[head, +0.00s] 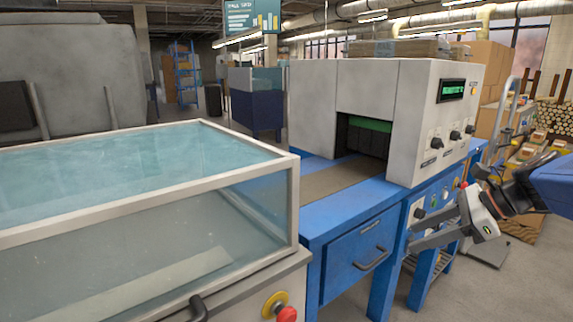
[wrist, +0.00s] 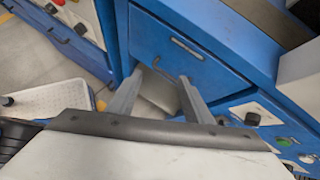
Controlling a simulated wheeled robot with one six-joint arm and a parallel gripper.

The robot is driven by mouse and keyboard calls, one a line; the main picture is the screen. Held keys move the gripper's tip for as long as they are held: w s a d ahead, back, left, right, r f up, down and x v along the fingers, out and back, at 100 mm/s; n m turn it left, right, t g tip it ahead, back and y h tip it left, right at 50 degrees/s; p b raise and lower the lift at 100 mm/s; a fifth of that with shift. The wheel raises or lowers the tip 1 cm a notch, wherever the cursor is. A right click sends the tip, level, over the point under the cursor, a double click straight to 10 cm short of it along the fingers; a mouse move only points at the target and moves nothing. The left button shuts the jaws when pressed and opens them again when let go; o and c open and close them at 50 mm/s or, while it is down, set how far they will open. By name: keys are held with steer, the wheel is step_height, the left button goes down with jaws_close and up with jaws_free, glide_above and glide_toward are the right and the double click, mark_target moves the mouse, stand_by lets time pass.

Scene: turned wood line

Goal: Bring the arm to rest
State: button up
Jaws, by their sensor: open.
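My gripper (head: 413,229) is at the right of the head view, in front of the blue machine bench. Its two grey fingers are apart and point left, with nothing seen between them. The wrist view shows the same open fingers (wrist: 160,75), with a blue drawer front (wrist: 185,50) beyond them. I cannot tell whether a finger touches the bench. My arm comes in from the right edge of the head view.
The blue drawer (head: 350,262) with a dark handle is left of my gripper. A glass-topped case (head: 225,188) with a red button (head: 287,314) fills the near left. A grey machine housing (head: 425,110) stands on the bench. Floor (head: 525,285) is open at right.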

steer(key=s+a+f+n+h, duration=0.1)
steer(key=s+f+n+h, duration=0.3)
steer(key=s+n, duration=0.4)
steer(key=s+a+f+n+h, duration=0.1)
steer(key=s+f+n+h, duration=0.3)
steer(key=n, duration=1)
steer(key=shift+s+f+n, duration=0.3)
steer(key=shift+s+f, duration=1.25)
steer(key=shift+s, duration=0.55)
steer(key=shift+a, duration=0.15)
